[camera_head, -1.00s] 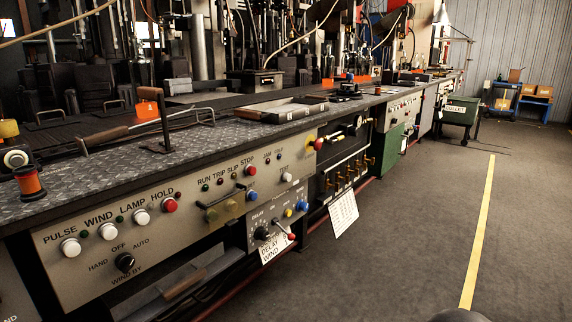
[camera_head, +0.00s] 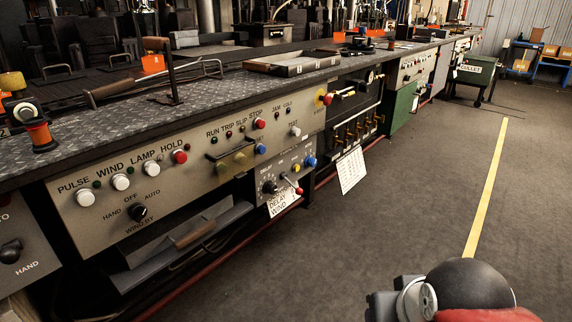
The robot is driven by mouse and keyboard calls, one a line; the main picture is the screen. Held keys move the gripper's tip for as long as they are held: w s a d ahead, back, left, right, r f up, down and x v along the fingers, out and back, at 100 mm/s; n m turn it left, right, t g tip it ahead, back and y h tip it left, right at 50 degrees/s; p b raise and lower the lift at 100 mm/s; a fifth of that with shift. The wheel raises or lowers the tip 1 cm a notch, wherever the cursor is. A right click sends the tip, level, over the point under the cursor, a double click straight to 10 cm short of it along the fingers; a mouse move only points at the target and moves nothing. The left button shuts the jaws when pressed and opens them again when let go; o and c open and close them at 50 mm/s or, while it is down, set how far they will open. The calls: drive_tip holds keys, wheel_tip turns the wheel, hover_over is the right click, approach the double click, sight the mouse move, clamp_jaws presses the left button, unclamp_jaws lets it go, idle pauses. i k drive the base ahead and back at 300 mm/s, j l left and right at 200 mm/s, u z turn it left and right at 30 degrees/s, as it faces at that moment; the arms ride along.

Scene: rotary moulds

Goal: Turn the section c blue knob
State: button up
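Two blue knobs show on the grey control panels at the centre. One blue knob (camera_head: 261,148) is on the large panel, below a red button. Another blue knob (camera_head: 310,161) is at the right end of the smaller lower panel, beside a yellow one (camera_head: 297,169). I see no readable "section c" mark, so I cannot tell which knob belongs to it. A rounded dark, grey and red part of my arm fills the bottom right corner, well apart from the panels. My gripper's fingers are not in view.
The long bench (camera_head: 215,92) runs away to the back right. A handle bar (camera_head: 285,178) and a hanging white tag (camera_head: 283,202) stand out from the lower panel. A white sheet (camera_head: 351,170) hangs to its right. The floor (camera_head: 400,220) to the right is clear.

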sight(310, 161)
drive_tip(key=i+j+z, duration=0.6)
drive_tip(key=i+j, duration=0.15)
